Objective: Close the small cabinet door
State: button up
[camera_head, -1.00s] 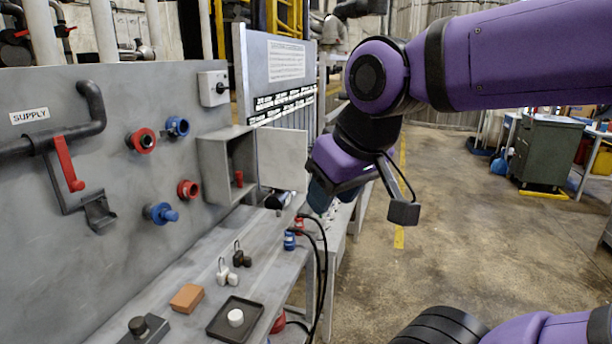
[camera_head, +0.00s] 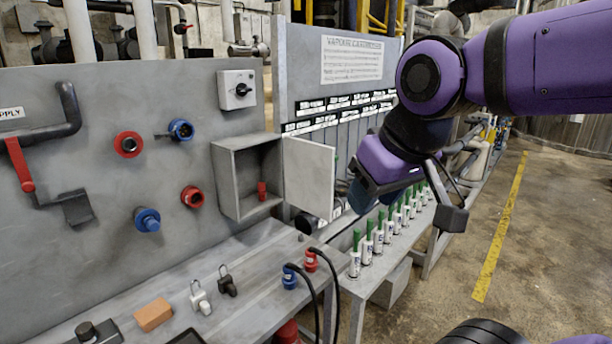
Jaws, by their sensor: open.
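The small grey cabinet (camera_head: 228,184) is fixed to the grey panel, with its front open and a red object (camera_head: 262,190) inside. Its light grey door (camera_head: 309,178) is hinged on the right side and stands swung out to the right. My gripper (camera_head: 408,205) is open, pointing down, to the right of the door. In the picture a narrow gap separates the near finger from the door's free edge; the depth between them is hard to judge. Nothing shows between the fingers.
The panel carries red and blue sockets (camera_head: 181,130), a switch box (camera_head: 237,90) and a red lever (camera_head: 20,165). The bench below holds padlocks (camera_head: 200,298), an orange block (camera_head: 153,314) and plugs with black cables (camera_head: 311,260). Several green-topped white tubes (camera_head: 367,248) stand below my gripper.

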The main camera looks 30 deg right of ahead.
aim_at(310, 182)
jog(key=l+u, duration=0.25)
jog(key=l, duration=0.4)
jog(key=l+u, duration=0.25)
jog(key=l, duration=0.45)
jog(key=l+u, duration=0.25)
jog(key=l, duration=0.4)
jog(key=k+l+u, duration=0.1)
jog(key=l+u, duration=0.15)
jog(key=l, duration=0.4)
jog(key=l+u, duration=0.2)
jog(key=l, duration=0.55)
jog(key=l+u, duration=0.2)
jog(key=l, duration=0.55)
jog(key=k+l+u, duration=0.2)
jog(key=l, duration=0.5)
jog(key=j, duration=0.35)
jog(key=i+j+u, duration=0.15)
jog(key=j, duration=0.25)
